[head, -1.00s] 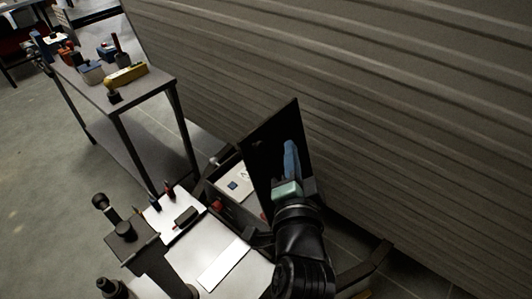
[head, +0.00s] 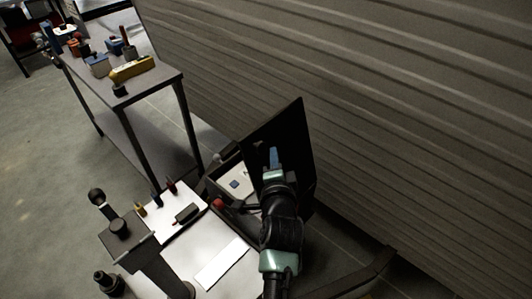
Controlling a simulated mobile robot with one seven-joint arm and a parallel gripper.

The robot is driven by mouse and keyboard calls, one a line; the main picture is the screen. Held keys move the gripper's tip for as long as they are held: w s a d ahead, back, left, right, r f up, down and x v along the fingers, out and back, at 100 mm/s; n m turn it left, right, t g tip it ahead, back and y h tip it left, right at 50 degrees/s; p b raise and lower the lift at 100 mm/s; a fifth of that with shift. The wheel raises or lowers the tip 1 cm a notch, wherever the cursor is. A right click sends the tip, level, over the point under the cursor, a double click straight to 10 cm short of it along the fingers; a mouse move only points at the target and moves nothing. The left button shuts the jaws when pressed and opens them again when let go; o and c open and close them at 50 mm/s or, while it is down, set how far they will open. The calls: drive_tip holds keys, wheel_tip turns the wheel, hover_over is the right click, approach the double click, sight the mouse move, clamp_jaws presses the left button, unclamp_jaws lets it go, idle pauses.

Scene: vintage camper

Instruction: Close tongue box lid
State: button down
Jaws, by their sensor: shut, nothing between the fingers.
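The tongue box (head: 226,188) is a dark box with a pale inside at the front end of the camper. Its black lid (head: 296,128) stands open, tilted up on the right side of the opening. My gripper (head: 273,155) is shut and empty, with its blue fingers in front of the lid's lower middle. I cannot tell whether the fingers touch the lid. My arm hides the right part of the box.
A ribbed grey wall (head: 380,100) rises behind the lid. A metal table (head: 160,78) with tools stands at the upper left. A white surface (head: 205,235) with small tools lies in front of the box. Bare floor (head: 50,190) is at the left.

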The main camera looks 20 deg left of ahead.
drive_tip(key=shift+w+a+f, duration=0.2)
drive_tip(key=shift+a, duration=0.45)
drive_tip(key=shift+w+a+f, duration=0.2)
drive_tip(key=shift+a, duration=0.4)
